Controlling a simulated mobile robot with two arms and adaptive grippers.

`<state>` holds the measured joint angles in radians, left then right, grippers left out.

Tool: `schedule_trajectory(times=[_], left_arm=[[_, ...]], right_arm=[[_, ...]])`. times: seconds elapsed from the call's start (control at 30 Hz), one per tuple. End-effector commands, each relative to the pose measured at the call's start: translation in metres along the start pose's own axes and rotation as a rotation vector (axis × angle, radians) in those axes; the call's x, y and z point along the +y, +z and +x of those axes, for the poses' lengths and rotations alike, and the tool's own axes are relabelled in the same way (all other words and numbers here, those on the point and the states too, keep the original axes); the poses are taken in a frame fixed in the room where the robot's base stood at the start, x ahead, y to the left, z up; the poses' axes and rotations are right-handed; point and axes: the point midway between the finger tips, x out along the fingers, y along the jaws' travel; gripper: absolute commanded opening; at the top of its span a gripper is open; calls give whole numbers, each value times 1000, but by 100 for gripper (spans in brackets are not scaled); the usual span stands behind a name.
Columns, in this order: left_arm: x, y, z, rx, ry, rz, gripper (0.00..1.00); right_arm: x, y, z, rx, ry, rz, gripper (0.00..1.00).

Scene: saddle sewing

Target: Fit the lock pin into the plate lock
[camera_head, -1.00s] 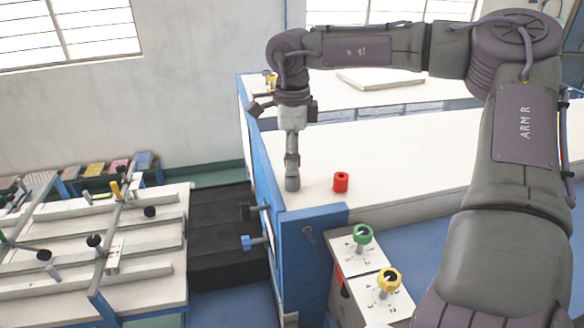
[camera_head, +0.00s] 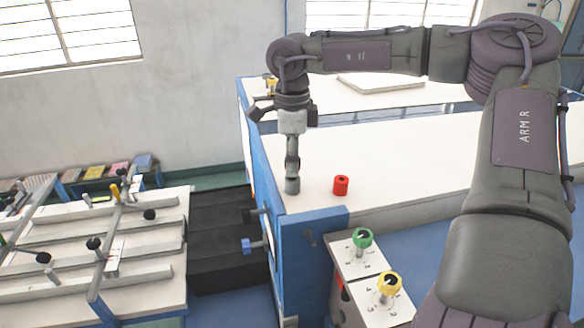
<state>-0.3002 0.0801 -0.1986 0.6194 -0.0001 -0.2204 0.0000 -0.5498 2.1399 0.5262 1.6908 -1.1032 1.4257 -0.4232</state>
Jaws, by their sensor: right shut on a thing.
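My right gripper (camera_head: 292,175) points straight down over the near left corner of the white-topped table. It is shut on a grey cylinder (camera_head: 292,187), which may be the lock pin. The cylinder's lower end is at or just above the table top; I cannot tell whether it touches. A red cylinder (camera_head: 341,186) with a dark hole in its top stands upright on the table, a short way right of the gripper and apart from it. I cannot make out which part is the plate lock. My left gripper is not in view.
The white table (camera_head: 420,165) has a blue frame and much bare surface. Green (camera_head: 362,238) and yellow (camera_head: 388,284) knobs sit on a panel in front. A blue (camera_head: 252,246) and a black knob stick out from its left side. A rack with rails (camera_head: 140,271) stands left.

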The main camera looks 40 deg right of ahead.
Motion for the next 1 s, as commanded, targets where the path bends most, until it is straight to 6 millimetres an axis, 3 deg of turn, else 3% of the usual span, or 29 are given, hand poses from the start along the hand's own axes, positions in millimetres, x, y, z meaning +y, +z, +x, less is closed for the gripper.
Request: schedule_trajectory(times=[1.0], left_arm=[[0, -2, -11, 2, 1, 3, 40]], right_arm=[[-1, 0, -31, 0, -2, 0, 0]])
